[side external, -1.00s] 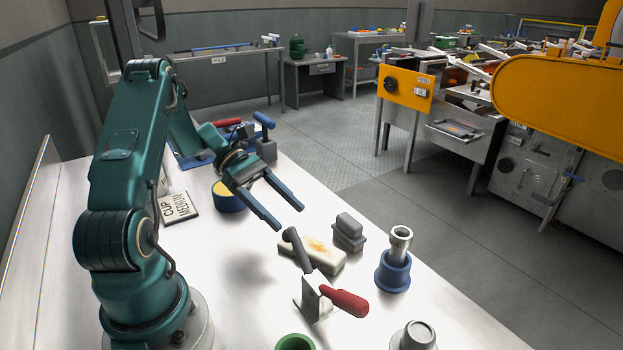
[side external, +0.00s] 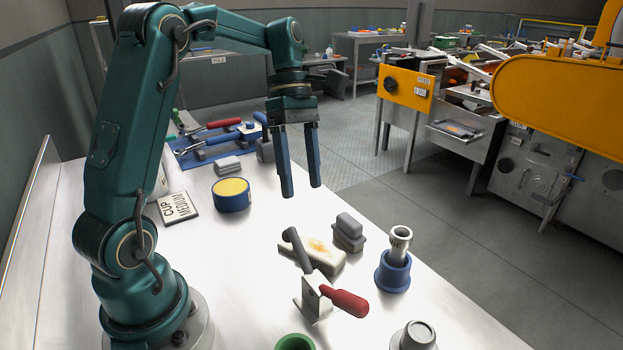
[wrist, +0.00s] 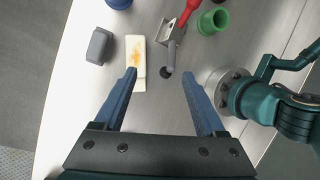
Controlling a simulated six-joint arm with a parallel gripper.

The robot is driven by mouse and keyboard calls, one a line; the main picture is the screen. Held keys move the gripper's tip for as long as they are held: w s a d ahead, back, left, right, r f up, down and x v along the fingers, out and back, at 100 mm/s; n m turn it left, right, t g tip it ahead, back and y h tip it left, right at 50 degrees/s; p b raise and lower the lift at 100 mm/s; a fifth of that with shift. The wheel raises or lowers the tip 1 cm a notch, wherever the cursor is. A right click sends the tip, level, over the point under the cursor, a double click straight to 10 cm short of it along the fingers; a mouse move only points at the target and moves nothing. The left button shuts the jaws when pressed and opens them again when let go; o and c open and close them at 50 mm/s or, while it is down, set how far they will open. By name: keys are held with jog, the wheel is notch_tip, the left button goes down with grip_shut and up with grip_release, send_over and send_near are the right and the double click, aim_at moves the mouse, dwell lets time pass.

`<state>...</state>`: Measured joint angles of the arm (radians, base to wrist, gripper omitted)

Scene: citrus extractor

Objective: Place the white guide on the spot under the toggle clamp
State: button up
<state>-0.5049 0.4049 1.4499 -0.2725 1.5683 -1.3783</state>
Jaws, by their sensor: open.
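The white guide appears to be the off-white block with an orange-brown stain (side external: 322,257), lying flat on the table beside the toggle clamp (side external: 312,295). The block also shows in the wrist view (wrist: 136,62), left of the clamp (wrist: 172,36). The clamp has a red handle and a dark arm. A dark round patch (wrist: 166,73) shows at the arm's end; I cannot tell whether it is the clamp's tip or the spot. My gripper (side external: 302,191) is open and empty, pointing down well above the table, behind the block in the side view.
A blue holder with a metal tube (side external: 393,270) is to the right. A green ring (side external: 295,342) is near the front.

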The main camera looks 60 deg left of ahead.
jog(key=w+d+y, duration=0.1)
jog(key=y, duration=0.1)
jog(key=t+y, duration=0.1)
jog(key=y, duration=0.1)
send_over(318, 248)
jog(key=shift+n, duration=0.3)
notch_tip(318, 248, down, 10)
jog(key=shift+w+r, duration=0.1)
jog(key=shift+w, duration=0.05)
jog(key=f, duration=0.5)
jog(key=shift+s+f, duration=0.1)
jog(key=shift+s, duration=0.1)
grip_shut()
